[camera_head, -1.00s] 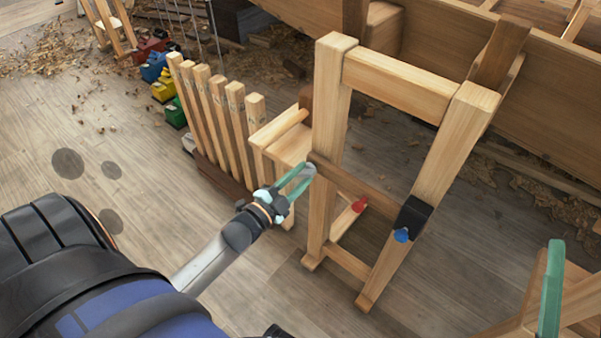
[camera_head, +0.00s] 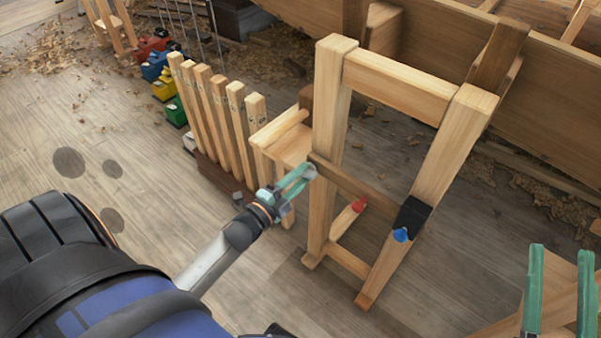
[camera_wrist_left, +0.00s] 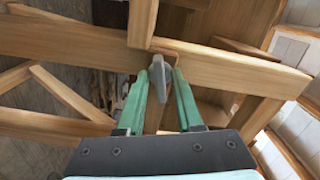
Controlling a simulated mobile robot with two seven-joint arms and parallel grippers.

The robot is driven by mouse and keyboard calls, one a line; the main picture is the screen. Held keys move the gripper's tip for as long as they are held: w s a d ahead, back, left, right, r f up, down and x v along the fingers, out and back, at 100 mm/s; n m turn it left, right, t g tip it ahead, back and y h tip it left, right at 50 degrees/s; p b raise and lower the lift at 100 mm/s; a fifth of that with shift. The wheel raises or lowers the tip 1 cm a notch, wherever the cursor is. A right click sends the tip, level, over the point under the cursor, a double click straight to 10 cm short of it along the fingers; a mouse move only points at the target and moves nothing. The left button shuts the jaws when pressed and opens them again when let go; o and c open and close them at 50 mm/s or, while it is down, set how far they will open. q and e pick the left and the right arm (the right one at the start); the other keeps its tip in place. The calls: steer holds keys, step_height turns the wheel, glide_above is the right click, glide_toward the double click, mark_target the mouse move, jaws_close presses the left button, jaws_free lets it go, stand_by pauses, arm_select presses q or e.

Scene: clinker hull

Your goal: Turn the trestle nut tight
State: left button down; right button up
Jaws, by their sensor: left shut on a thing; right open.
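The wooden trestle (camera_head: 327,140) stands upright in the middle of the head view. The grey trestle nut (camera_wrist_left: 158,80) sits on its beam in the left wrist view, between my green fingers. In the head view the nut is small and mostly hidden by the fingers. My left gripper (camera_head: 305,174) is shut on the nut at the trestle's left leg; it also shows in the left wrist view (camera_wrist_left: 161,82). My right gripper (camera_head: 559,255) is open and empty at the lower right, apart from the trestle.
A black clamp (camera_head: 411,215) with a blue knob (camera_head: 401,235) is on the right leg. A red-ended piece (camera_head: 359,204) is low between the legs. Upright wooden slats (camera_head: 218,115) stand left. The planked hull (camera_head: 560,110) is behind.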

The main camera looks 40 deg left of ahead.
arm_select(q)
steer(key=c, duration=0.9)
jaws_free()
steer(key=shift+s, duration=0.2)
steer(key=s, duration=0.4)
steer(key=s+p, duration=0.1)
steer(key=s, duration=0.3)
steer(key=s+a+p, duration=0.1)
steer(key=s, duration=0.3)
arm_select(e)
step_height(320, 180, down, 11)
steer(key=w+m+g+h, duration=0.2)
steer(key=g+h, duration=0.1)
steer(key=g, duration=0.1)
steer(key=shift+d+r+m, duration=0.15)
steer(key=shift+d+m, duration=0.25)
steer(key=shift+d, duration=0.05)
arm_select(q)
steer(key=shift+o, duration=0.3)
